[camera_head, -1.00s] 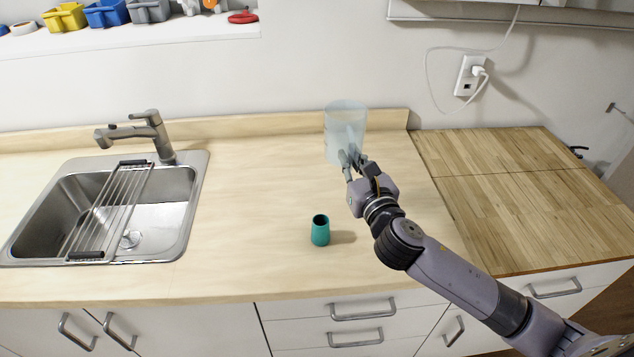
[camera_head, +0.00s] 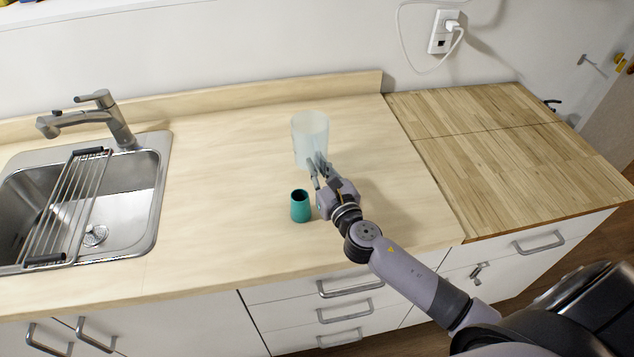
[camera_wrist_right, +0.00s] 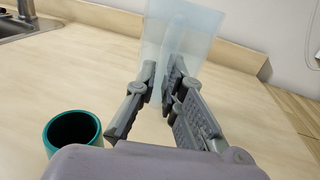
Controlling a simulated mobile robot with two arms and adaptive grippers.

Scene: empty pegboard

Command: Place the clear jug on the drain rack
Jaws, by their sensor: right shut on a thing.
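The clear jug (camera_head: 309,136) is a pale, see-through, bluish cylinder over the middle of the counter. My right gripper (camera_head: 318,166) is shut on its near side; in the right wrist view the fingers (camera_wrist_right: 163,88) close on part of the jug (camera_wrist_right: 182,38). I cannot tell whether its base touches the counter. The drain rack (camera_head: 68,205), metal bars with black ends, lies across the sink at the left. My left gripper is not in view.
A teal cup (camera_head: 300,207) stands on the counter just left of my right gripper, and shows close by in the right wrist view (camera_wrist_right: 72,136). A faucet (camera_head: 105,115) rises behind the sink (camera_head: 150,190). The counter between sink and jug is clear.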

